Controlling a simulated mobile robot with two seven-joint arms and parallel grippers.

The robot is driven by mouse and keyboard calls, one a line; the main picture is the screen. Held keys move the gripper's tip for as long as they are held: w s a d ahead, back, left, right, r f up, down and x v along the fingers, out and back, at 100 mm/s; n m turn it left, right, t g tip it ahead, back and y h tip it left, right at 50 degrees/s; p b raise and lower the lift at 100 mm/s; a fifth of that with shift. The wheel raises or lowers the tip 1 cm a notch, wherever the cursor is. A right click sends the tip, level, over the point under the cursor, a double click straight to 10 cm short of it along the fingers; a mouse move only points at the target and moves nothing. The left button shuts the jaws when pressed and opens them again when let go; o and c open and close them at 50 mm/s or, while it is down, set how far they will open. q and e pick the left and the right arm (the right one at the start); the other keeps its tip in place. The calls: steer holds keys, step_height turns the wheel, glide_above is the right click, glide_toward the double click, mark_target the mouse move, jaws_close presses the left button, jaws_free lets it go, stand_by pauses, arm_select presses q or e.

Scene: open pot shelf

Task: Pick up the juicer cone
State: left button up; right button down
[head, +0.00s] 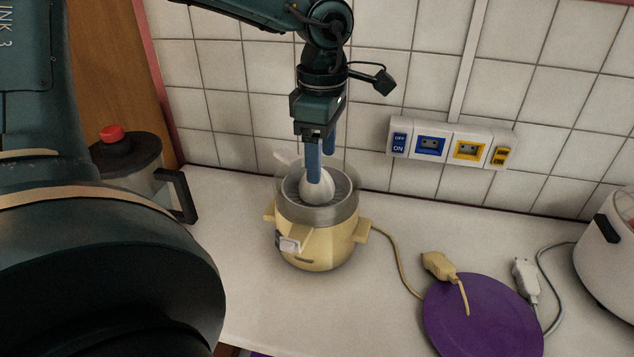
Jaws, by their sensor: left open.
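The juicer (316,236) stands upright on the white counter, with a cream body and a grey metal bowl on top. The pale juicer cone (318,189) sits in the middle of the bowl. My left gripper (320,172) points down from above with its blue fingers at the cone. It is open, and its fingers overlap the cone's upper part. The fingers hide some of the cone, and I cannot tell whether they touch it. My right gripper is not in view.
A pot with a black handle and red knob (111,133) stands at the left. A purple disc (483,318) with a cream plug (438,265) lies at the right. A white appliance (607,245) stands at the right edge. Sockets (450,143) are on the tiled wall.

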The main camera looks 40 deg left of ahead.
arm_select(q)
steer(key=f, duration=0.5)
steer(key=shift+s+a+p, duration=0.2)
steer(key=shift+s+p, duration=0.05)
steer(key=shift+p, duration=0.05)
steer(key=shift+c, duration=0.3)
steer(key=c, duration=0.7)
